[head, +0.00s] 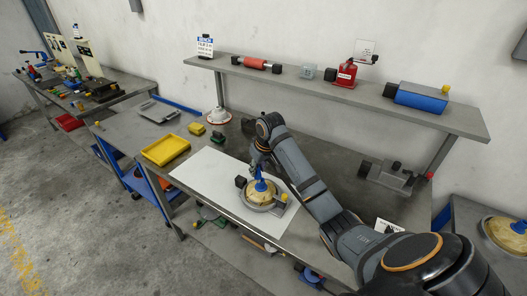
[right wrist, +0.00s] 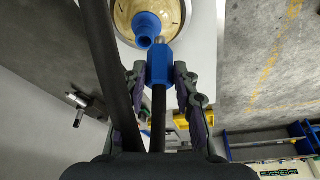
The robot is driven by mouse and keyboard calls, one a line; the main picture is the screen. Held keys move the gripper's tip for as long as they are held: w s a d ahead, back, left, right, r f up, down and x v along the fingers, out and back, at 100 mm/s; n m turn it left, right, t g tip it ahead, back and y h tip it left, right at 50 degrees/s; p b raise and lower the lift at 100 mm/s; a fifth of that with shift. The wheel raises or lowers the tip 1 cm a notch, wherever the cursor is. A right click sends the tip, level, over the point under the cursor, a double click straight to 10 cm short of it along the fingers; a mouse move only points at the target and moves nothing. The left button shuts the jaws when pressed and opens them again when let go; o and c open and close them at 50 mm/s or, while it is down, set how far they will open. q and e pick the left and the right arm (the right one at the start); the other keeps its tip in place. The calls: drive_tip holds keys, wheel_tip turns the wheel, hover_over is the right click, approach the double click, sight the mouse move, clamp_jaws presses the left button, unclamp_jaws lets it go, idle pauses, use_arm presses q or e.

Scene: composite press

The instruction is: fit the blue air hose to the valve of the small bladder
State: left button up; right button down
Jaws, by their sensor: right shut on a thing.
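The small bladder (head: 258,194) is a yellowish dome in a round metal dish on the white sheet, with a blue valve on top. In the right wrist view the bladder (right wrist: 124,12) is at the top edge, partly cut off, and its blue valve (right wrist: 147,27) points toward me. My right gripper (right wrist: 158,72) is shut on the blue air hose end (right wrist: 158,64), and a black hose runs back from it. The hose end's small metal tip lies beside the valve in the picture; I cannot tell whether they touch. In the head view my right gripper (head: 257,167) is just above the bladder. My left gripper is not in view.
A yellow tray (head: 166,150) stands left of the white sheet (head: 207,177). A raised shelf (head: 300,85) behind holds a red roller, a red device and a blue cylinder. A grey clamp-like device (head: 385,175) stands at the right. A second round bladder (head: 507,232) is at the far right.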

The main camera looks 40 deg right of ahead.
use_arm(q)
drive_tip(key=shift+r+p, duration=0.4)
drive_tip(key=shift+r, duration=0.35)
use_arm(e)
drive_tip(key=d+r+n, duration=0.1)
drive_tip(key=r+n+t+y, duration=0.1)
drive_tip(key=d+r+n+t+y, duration=0.1)
drive_tip(key=n, duration=0.1)
drive_tip(key=shift+w+d+r, duration=0.35)
drive_tip(key=shift+w+r, duration=0.05)
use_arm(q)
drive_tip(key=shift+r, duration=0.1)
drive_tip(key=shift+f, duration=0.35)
use_arm(e)
wheel_tip(320, 180, down, 4)
drive_tip(key=shift+s+d+f, duration=0.1)
drive_tip(key=shift+s+f, duration=0.05)
drive_tip(key=shift+f, duration=0.1)
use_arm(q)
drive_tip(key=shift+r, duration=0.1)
